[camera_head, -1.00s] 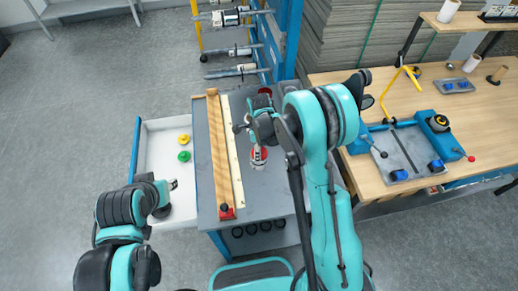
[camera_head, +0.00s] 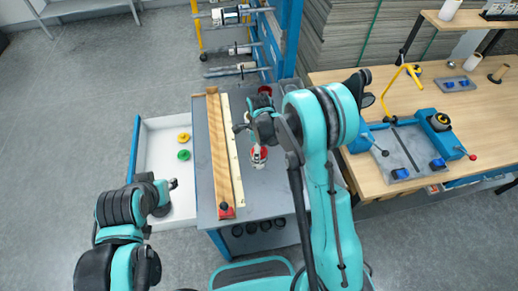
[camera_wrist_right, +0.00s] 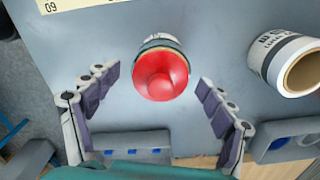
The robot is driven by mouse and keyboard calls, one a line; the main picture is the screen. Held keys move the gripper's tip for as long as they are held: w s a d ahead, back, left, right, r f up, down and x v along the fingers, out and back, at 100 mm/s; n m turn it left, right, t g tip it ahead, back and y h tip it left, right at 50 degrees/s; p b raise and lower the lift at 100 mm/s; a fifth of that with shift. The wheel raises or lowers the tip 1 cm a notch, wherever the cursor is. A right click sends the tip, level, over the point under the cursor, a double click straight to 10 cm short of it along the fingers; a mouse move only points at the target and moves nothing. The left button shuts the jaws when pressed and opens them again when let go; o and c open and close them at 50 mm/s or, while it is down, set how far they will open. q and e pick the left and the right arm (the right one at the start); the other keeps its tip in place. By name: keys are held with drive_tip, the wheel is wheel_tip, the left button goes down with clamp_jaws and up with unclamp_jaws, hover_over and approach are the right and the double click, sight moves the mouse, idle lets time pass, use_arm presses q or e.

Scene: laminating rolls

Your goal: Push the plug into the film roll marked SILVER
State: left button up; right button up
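A red plug (camera_wrist_right: 162,73) with a domed knob sits at the top end of an upright roll (camera_wrist_right: 157,38) in the right wrist view. Only a sliver of this roll shows and its marking is not readable. The plug also shows in the head view (camera_head: 259,152). My right gripper (camera_wrist_right: 158,80) is open, its fingers on either side of the plug with gaps to it. Another white roll (camera_wrist_right: 286,60) with an open brown core and partly readable print stands to the right.
A yellow plug (camera_head: 183,137) and a green plug (camera_head: 184,155) lie in the white drawer (camera_head: 152,151). A wooden strip and a cream ruler (camera_head: 233,150) run along the left of the grey bench (camera_head: 270,207). A wooden workbench (camera_head: 440,95) stands at the right.

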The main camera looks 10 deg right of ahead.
drive_tip(key=shift+r, duration=0.15)
wheel_tip(320, 180, up, 12)
drive_tip(key=f, duration=0.1)
drive_tip(key=s+d+r+n+t+b, duration=0.35)
drive_tip(key=s+r+n, duration=0.25)
drive_tip(key=s+n, duration=0.3)
drive_tip(key=s+d+f+n+t+b, duration=0.1)
drive_tip(key=s+n+t+b, duration=0.1)
drive_tip(key=s+n, duration=0.3)
drive_tip(key=s+d+f+n+t+b, duration=0.1)
drive_tip(key=s+d+f+n+b, duration=0.1)
drive_tip(key=s+n, duration=0.4)
drive_tip(key=shift+s+n+t, duration=0.25)
drive_tip(key=shift+n+t, duration=0.1)
drive_tip(key=shift+n, duration=0.45)
